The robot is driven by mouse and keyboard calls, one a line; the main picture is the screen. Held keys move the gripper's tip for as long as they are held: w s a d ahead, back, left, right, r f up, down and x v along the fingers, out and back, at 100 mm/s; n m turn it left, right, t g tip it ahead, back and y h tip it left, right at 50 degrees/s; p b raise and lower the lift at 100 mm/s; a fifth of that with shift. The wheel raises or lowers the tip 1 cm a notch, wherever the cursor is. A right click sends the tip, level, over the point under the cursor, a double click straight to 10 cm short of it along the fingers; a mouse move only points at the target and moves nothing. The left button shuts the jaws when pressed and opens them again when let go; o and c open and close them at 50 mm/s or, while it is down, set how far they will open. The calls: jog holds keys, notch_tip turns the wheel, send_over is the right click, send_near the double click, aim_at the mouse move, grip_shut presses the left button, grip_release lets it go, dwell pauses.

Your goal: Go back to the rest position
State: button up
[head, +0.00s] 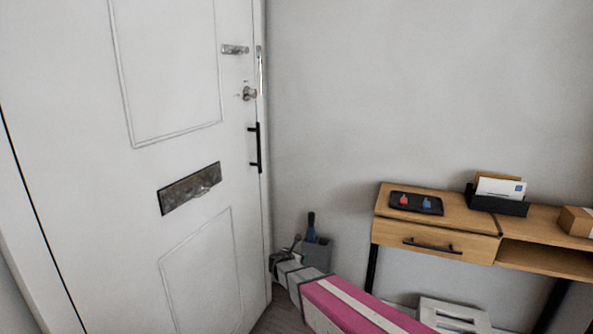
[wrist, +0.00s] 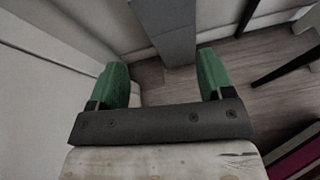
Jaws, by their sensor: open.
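My gripper (wrist: 163,78) shows in the wrist view with its two green fingers spread apart and nothing between them. Below the fingers lie wooden floor and the lower part of a grey upright box. In the head view my gripper (head: 282,259) is low in the middle, between the white door (head: 185,130) and the grey bin, at the end of my outstretched arm. Its fingers are too small there to make out.
The grey bin (head: 317,257) holds a blue-handled item and stands by the wall, close to my gripper. A wooden console table (head: 440,222) at right carries a black tray (head: 416,203) and a letter holder (head: 497,204). A white box (head: 453,315) lies beneath.

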jog(key=s+d+r+m+g, duration=0.1)
jog(key=s+d+m+g, duration=0.2)
jog(key=s+d+m, duration=0.35)
jog(key=s+d+r+m+g, duration=0.1)
jog(key=s+d+m+g, duration=0.3)
jog(key=d+m, duration=0.45)
jog(key=s+d+r+m+g+y, duration=0.1)
jog(key=s+d+m+g+y, duration=0.1)
jog(key=s+m, duration=0.5)
jog(key=s+d+r+m+g+y, duration=0.1)
jog(key=s+d+m+g+y, duration=0.1)
jog(key=s+m, duration=0.5)
jog(key=shift+s+d+r+m+g+y, duration=0.2)
jog(key=shift+s+m+g+y, duration=0.3)
jog(key=shift+y, duration=0.3)
